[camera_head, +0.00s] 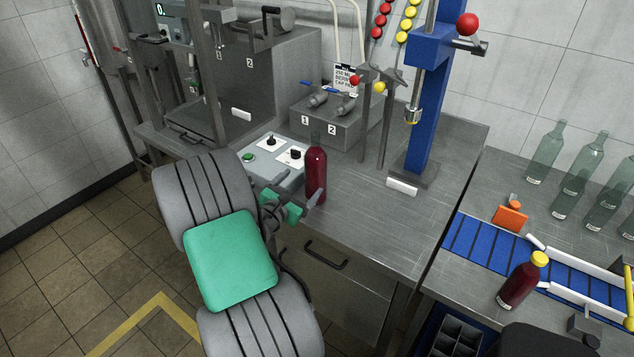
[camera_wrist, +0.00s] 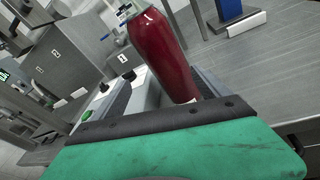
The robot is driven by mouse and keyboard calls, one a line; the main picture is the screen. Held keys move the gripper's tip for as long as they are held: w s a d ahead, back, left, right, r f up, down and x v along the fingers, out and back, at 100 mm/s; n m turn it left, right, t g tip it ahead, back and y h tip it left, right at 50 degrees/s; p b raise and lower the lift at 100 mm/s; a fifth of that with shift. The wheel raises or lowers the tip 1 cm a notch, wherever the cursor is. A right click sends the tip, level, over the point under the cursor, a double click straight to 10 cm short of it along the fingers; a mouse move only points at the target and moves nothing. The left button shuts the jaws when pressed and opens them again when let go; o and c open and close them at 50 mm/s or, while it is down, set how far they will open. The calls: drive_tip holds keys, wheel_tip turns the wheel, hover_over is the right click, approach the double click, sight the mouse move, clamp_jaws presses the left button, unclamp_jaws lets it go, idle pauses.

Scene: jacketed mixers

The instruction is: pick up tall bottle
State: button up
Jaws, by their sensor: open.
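The tall bottle (camera_head: 316,174) is dark red with a clear, greyish neck and stands upright near the front edge of the steel workbench.
A control box (camera_head: 272,160) with knobs stands left of the bottle, close to it. A blue capping column (camera_head: 428,105) stands behind right. A yellow-capped red bottle (camera_head: 520,283) stands by the blue conveyor (camera_head: 490,250), with empty green bottles (camera_head: 578,178) beyond. The bench right of the bottle is clear.

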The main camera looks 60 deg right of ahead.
sight(319, 170)
drive_tip(key=n, duration=0.1)
drive_tip(key=s+d+n, duration=0.1)
drive_tip(key=n+h, duration=0.1)
drive_tip(key=shift+s+d+f+n, duration=0.25)
drive_tip(key=shift+d+n, duration=0.05)
drive_tip(key=shift+d, duration=0.05)
drive_tip(key=d+p, duration=0.1)
drive_tip(key=d, duration=0.6)
drive_tip(key=shift+d+p, duration=0.3)
drive_tip(key=shift+p, duration=0.1)
clamp_jaws()
drive_tip(key=shift+r, duration=0.15)
